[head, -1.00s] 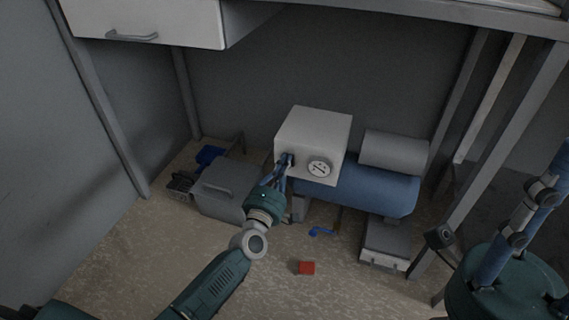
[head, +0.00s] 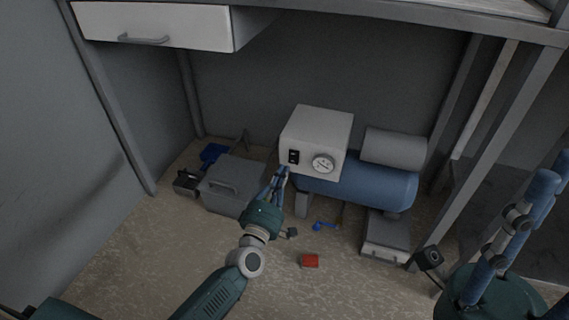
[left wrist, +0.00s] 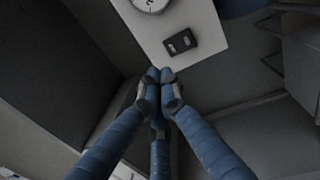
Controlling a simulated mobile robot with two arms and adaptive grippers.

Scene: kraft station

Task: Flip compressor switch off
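The compressor is a blue tank (head: 360,184) with a white box (head: 318,128) at its left end, standing on the floor under the bench. A black rocker switch (head: 293,157) is on the box's front, left of a round gauge (head: 323,163). My left gripper (head: 281,172) is just below and left of the switch, apart from it in the picture. In the left wrist view the fingertips (left wrist: 160,75) are together and empty, beside the white box's edge, with the switch (left wrist: 180,42) fully visible.
A grey toolbox (head: 232,184) stands left of the compressor. A red block (head: 310,261) and a blue item (head: 323,226) lie on the floor. A white drawer (head: 165,25) hangs above left. Bench legs stand at both sides; the front floor is mostly clear.

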